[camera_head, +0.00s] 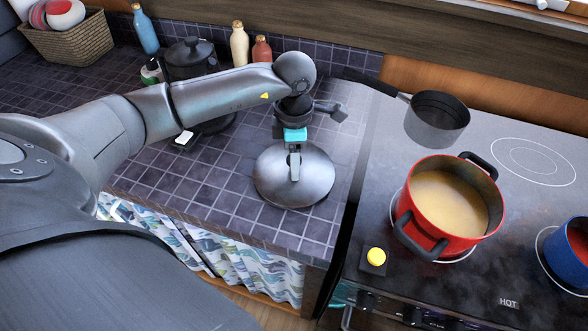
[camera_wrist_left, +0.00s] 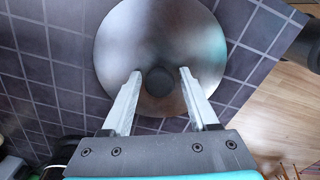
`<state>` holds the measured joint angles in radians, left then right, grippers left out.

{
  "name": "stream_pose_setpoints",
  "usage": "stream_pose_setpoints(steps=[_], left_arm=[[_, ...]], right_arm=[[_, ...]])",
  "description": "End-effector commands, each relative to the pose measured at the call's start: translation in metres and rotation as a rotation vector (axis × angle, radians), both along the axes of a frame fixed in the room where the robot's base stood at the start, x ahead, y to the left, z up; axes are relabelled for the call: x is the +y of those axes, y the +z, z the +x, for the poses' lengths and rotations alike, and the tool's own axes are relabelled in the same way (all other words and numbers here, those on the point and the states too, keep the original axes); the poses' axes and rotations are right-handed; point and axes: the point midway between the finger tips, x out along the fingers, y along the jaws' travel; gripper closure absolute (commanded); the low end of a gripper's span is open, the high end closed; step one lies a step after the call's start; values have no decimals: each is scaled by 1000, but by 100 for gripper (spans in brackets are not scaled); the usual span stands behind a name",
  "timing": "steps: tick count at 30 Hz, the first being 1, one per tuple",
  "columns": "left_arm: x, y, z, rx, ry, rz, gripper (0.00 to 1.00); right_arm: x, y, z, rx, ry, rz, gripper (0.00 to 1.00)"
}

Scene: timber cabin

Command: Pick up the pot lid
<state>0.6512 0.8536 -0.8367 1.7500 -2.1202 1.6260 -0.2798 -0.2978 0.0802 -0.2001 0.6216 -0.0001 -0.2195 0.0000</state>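The pot lid (camera_head: 316,181) is a round, shiny grey metal disc lying on the dark tiled counter (camera_head: 240,205), near the stove. It also shows in the left wrist view (camera_wrist_left: 155,35), with a dark round knob (camera_wrist_left: 159,81) at its middle. My left gripper (camera_head: 294,176) is above the lid, pointing down at it. In the left wrist view its two fingers (camera_wrist_left: 160,73) are apart, one on each side of the knob, with a small gap on both sides. In the head view the gripper hides the knob. My right gripper is not in view.
On the stove stand a red pot (camera_head: 407,210) of yellowish soup, a dark saucepan (camera_head: 436,134) and a blue pot (camera_head: 553,252). Behind my left arm are a dark lidded pot (camera_head: 190,60), several bottles and a wicker basket (camera_head: 75,45). The counter around the lid is clear.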

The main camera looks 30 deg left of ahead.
Motion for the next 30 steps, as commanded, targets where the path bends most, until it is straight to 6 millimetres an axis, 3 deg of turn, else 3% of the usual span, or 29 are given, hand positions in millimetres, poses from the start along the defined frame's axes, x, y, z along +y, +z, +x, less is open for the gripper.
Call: stream_pose_setpoints(steps=[2, 15, 30], left_arm=[[0, 0, 0, 0, 0, 0, 50], [0, 0, 0, 0, 0, 0, 99], [0, 2, 1, -3, 0, 0, 100]], right_arm=[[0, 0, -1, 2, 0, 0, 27], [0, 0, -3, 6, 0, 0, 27], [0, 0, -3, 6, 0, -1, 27]])
